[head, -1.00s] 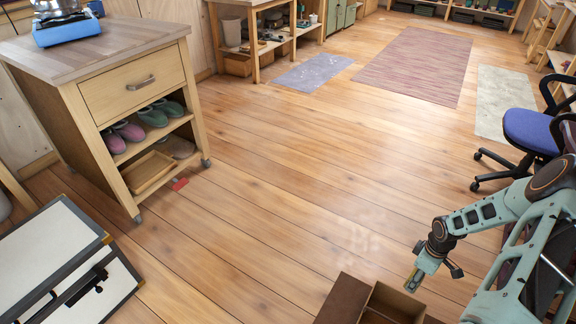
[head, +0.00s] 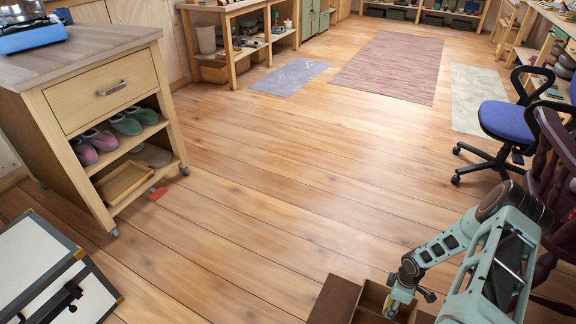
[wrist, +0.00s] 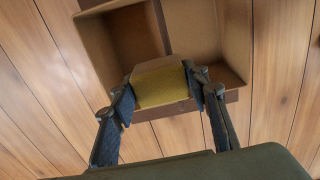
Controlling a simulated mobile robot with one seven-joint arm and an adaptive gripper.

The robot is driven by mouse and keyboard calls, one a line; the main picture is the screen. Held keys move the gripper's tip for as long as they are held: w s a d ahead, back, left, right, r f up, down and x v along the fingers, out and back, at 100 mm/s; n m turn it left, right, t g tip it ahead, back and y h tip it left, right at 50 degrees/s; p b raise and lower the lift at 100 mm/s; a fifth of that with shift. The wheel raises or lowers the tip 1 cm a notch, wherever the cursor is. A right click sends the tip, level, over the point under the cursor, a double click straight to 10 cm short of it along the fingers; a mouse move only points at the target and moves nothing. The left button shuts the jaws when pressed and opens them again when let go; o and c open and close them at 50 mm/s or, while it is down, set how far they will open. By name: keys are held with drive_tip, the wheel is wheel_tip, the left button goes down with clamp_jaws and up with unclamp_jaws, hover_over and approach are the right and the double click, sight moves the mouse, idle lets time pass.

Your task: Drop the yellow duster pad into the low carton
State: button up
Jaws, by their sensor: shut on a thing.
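My gripper (head: 390,308) is low at the bottom right of the head view, over the right part of the low carton (head: 345,296). In the wrist view, my gripper (wrist: 161,90) is shut on the yellow duster pad (wrist: 162,92), a small block with a paler top side. The carton (wrist: 228,40) is brown, open at the top, and lies beyond and under the pad. The pad overlaps one carton edge in that view; its height above the carton is hard to tell. In the head view the pad is mostly hidden by the gripper.
A wheeled cabinet (head: 110,88) with slippers and a tray stands at left, a white case (head: 40,270) at lower left. A small red thing (head: 157,193) lies on the floor. A blue office chair (head: 505,122) and dark wooden chair (head: 550,165) stand right. The middle floor is clear.

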drive_tip(key=shift+f, duration=0.2)
drive_tip(key=o, duration=1.2)
drive_tip(key=shift+r, duration=0.15)
wheel_tip(320, 180, up, 12)
drive_tip(key=shift+f, duration=0.1)
